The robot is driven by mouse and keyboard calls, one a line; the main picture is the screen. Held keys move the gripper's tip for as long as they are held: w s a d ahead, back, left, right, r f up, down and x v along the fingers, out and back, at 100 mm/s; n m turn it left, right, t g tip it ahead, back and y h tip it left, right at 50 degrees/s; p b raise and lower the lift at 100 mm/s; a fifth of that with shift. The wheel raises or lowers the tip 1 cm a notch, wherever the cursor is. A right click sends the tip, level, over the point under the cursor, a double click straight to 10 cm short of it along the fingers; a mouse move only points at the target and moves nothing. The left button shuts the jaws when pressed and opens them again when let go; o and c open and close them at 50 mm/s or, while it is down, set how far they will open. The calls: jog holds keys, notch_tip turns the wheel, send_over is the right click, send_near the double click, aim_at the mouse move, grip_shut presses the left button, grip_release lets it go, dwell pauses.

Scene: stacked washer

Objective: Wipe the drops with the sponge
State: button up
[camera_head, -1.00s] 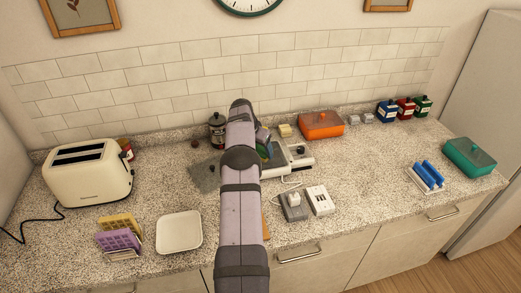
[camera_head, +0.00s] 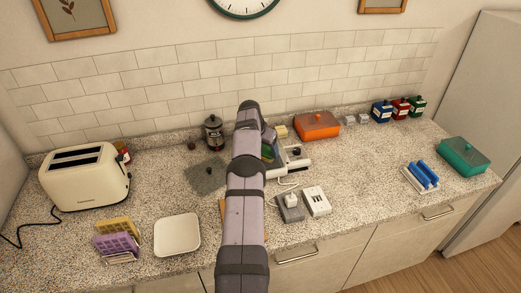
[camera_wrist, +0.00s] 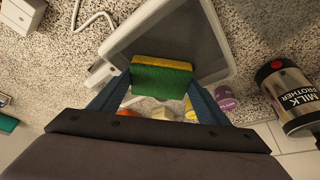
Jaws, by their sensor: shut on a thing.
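The sponge (camera_wrist: 160,80), green with a yellow layer, is between the fingers of my gripper (camera_wrist: 160,88) in the wrist view. My gripper is shut on it. In the head view my arm hides most of the gripper, and a bit of green, probably the sponge (camera_head: 267,152), shows beside the arm. The sponge appears in front of a white-framed device with a grey panel (camera_wrist: 190,42); I cannot tell if they touch. The device (camera_head: 290,160) is partly behind my arm in the head view. I cannot make out any drops.
A milk frother (camera_head: 213,133) and a grey mat (camera_head: 205,176) are left of my arm. An orange box (camera_head: 316,126) stands behind. A white dish (camera_head: 177,235) is at front left. The counter's right middle is clear.

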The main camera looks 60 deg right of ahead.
dwell(0.3)
jog(key=shift+r+p, duration=2.1)
jog(key=shift+r, duration=0.95)
notch_tip(320, 180, up, 3)
jog(key=p, duration=0.2)
jog(key=shift+p, duration=0.4)
